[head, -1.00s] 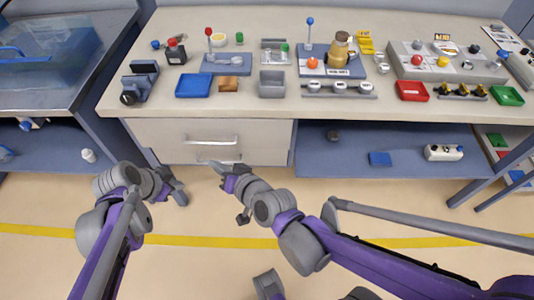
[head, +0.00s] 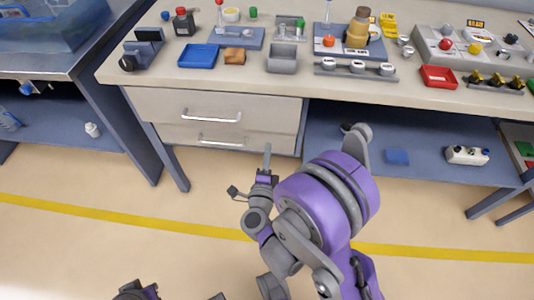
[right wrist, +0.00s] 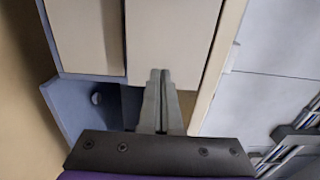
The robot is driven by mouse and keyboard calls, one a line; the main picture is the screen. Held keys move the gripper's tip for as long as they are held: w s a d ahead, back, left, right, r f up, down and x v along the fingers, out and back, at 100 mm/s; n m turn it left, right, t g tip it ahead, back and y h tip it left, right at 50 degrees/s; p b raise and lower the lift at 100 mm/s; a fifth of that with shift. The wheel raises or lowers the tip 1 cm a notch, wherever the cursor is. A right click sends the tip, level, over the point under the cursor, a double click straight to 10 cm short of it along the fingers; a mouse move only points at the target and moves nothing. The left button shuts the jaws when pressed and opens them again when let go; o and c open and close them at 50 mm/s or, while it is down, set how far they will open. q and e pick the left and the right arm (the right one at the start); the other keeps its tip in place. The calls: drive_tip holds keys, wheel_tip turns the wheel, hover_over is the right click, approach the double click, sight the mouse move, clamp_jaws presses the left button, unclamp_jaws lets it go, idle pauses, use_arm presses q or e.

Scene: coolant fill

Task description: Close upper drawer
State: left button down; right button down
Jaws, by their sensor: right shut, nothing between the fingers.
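The upper drawer (head: 160,105) has a pale front with a bar handle and sits just under the tabletop edge. Its front looks close to flush with the lower drawer (head: 260,141); I cannot tell whether a small gap is left. My right gripper (head: 267,150) is shut and empty, below and in front of the drawers' right end. In the right wrist view its fingers (right wrist: 160,78) point at the right end of the upper drawer front (right wrist: 172,35); contact cannot be told. Only a bit of my left arm shows at the bottom edge of the head view.
The workbench top (head: 115,72) carries a blue tray (head: 198,55), a grey bin (head: 283,58), a red tray (head: 438,77) and other parts. An open shelf (head: 420,150) lies right of the drawers. A side table stands at left. The floor in front is clear.

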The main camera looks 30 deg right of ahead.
sight(273, 119)
drive_tip(key=x, duration=1)
drive_tip(key=shift+w+d, duration=0.1)
drive_tip(key=shift+d, duration=0.05)
drive_tip(key=x, duration=0.5)
drive_tip(key=shift+b, duration=0.3)
drive_tip(key=shift+r, duration=0.15)
